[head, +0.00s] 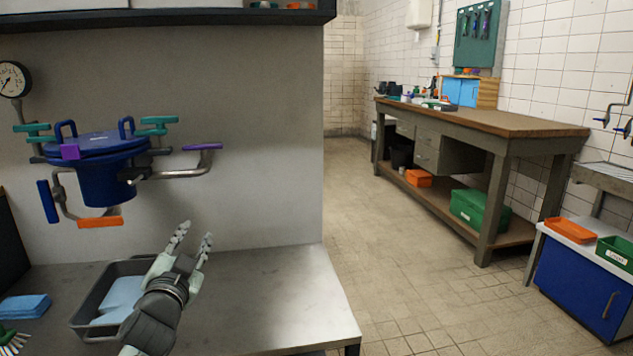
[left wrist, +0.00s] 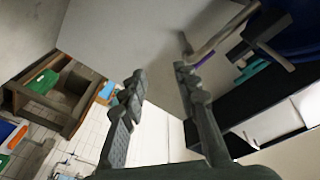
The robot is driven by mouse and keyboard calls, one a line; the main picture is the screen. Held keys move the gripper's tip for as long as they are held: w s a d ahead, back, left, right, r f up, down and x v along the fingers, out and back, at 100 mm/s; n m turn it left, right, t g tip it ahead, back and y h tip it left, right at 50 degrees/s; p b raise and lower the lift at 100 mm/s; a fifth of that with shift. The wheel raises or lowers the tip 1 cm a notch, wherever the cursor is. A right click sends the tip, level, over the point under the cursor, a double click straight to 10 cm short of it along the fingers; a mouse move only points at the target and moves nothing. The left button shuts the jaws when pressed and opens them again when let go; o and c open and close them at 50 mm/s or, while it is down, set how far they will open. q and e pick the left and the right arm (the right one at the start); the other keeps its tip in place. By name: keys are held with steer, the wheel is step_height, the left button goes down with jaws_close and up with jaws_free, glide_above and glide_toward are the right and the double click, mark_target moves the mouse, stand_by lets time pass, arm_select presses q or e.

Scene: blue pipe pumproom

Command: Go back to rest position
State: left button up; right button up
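My left gripper (head: 192,240) is above the metal bench top (head: 285,290), to the right of and below the blue vessel. Its two fingers point up and are apart, with nothing between them. The left wrist view also shows the left gripper (left wrist: 160,80) with its fingers spread and empty. My right gripper does not show in either view.
A blue lidded vessel (head: 108,180) with teal, purple and orange handles hangs on the wall. A grey tray (head: 84,318) holds light blue cloths beneath my left arm. A workbench (head: 500,125) stands at the right. Open tiled floor (head: 410,270) lies between.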

arm_select(q)
steer(key=s+a+f+n+g, duration=0.15)
steer(key=s+f, duration=0.25)
steer(key=f, duration=0.4)
steer(key=s+a+f+n+g+y, duration=0.1)
steer(key=s+f+g, duration=0.2)
steer(key=s+f, duration=0.35)
steer(key=s+a+f+n+g, duration=0.1)
steer(key=s+f+g, duration=0.15)
steer(key=f, duration=0.65)
steer(key=s+f+n+g, duration=0.1)
steer(key=s+f+g, duration=0.3)
steer(key=s+f, duration=0.4)
steer(key=s+d+f+g+h, duration=0.1)
steer(key=s+f+g, duration=0.3)
steer(key=s, duration=1.2)
step_height(320, 180, down, 4)
steer(key=shift+d+f+n+g+p, duration=0.1)
steer(key=shift+d+n+g+p, duration=0.05)
steer(key=shift+n+g+p, duration=0.25)
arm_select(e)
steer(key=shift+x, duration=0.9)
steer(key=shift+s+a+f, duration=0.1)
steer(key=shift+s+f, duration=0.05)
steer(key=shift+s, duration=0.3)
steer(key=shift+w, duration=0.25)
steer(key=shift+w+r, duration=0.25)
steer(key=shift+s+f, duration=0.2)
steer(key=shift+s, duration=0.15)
